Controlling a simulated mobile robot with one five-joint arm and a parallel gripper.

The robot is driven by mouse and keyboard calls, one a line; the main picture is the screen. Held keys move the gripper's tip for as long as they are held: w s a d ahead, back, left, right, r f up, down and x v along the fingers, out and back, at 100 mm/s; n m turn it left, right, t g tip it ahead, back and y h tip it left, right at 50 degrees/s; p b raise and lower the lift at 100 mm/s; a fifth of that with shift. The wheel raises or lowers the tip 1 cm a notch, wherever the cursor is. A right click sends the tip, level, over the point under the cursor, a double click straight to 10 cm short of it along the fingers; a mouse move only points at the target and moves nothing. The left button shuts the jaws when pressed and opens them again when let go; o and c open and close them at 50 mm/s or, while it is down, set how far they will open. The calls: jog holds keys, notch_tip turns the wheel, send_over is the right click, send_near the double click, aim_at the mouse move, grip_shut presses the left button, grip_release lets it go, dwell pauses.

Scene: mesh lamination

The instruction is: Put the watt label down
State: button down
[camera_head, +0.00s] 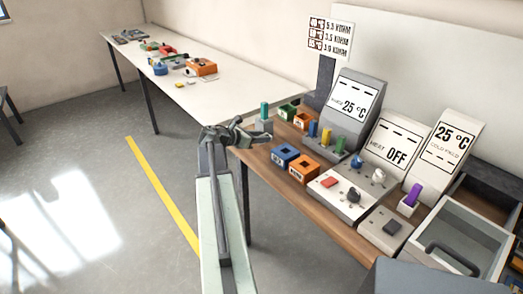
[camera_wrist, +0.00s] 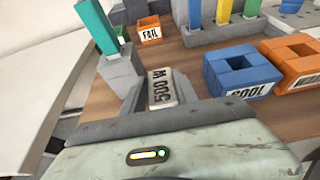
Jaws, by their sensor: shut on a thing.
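The watt label (camera_wrist: 161,86) is a small pale plate printed "500 W" in the wrist view. It is between the grey fingers of my gripper (camera_wrist: 160,80), which is shut on it. In the head view my gripper (camera_head: 243,131) is over the left end of the wooden bench (camera_head: 258,165), near its edge. The label is too small or hidden to make out there. Whether it touches the bench cannot be told.
A teal post (camera_wrist: 97,27) on a grey block stands close to my gripper's left. A blue "COOL" block (camera_wrist: 233,78) and an orange block (camera_wrist: 292,65) lie to the right. An orange "FAIL" bin (camera_wrist: 149,34) is behind. A white table (camera_head: 220,95) stands at the back left.

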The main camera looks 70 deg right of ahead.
aim_at(261, 149)
notch_tip(261, 149, down, 4)
jog(key=b, duration=0.3)
jog(key=shift+b, duration=0.35)
jog(key=shift+r, duration=0.25)
jog(key=shift+f, duration=0.2)
jog(key=c, duration=0.9)
grip_release()
jog(key=shift+c, duration=0.2)
jog(key=shift+r, duration=0.1)
